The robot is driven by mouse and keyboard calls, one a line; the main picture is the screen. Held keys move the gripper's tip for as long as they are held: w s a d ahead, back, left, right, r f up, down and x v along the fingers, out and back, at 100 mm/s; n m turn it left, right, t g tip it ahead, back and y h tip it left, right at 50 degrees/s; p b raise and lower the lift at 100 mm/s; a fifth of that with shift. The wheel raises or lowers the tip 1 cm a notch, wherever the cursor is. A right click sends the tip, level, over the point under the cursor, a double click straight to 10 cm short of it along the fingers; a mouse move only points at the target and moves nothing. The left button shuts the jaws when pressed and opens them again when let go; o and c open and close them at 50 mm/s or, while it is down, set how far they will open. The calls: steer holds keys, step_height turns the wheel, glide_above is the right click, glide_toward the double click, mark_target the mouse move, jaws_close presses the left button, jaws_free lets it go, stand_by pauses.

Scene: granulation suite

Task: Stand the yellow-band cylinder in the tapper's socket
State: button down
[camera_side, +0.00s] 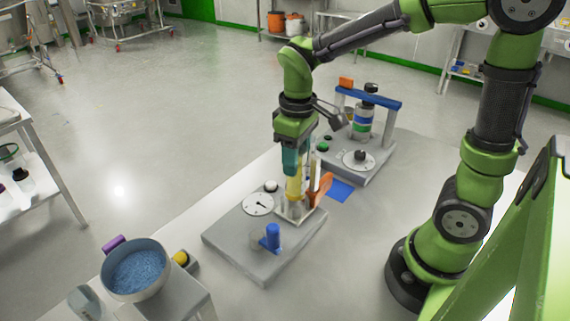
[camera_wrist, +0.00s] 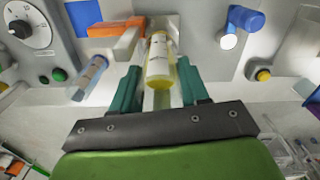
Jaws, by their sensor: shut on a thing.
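My gripper (camera_side: 293,168) is shut on the yellow-band cylinder (camera_side: 294,189), a clear, pale tube with yellow at its end. In the wrist view the cylinder (camera_wrist: 160,60) sits between the teal fingers (camera_wrist: 158,92), with its yellow end nearest the camera. In the side view it looks upright over the socket area of the grey tapper (camera_side: 235,240), beside an orange arm (camera_side: 321,188). Its lower end is partly hidden, so I cannot tell whether it is seated. The orange arm (camera_wrist: 115,30) lies just left of the cylinder in the wrist view.
A blue piece (camera_side: 272,236) stands on the tapper's front. Its dial (camera_side: 258,204) is at the left. A second device with a blue crossbar (camera_side: 368,98) stands behind, past a blue patch (camera_side: 339,190). A blue-tipped clear tube (camera_wrist: 90,76) is close by. A bowl (camera_side: 136,270) holds blue granules.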

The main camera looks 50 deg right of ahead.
steer(key=shift+f, duration=2.1)
stand_by(0.9)
steer(key=shift+c, duration=0.8)
jaws_free()
step_height(320, 180, up, 8)
stand_by(0.8)
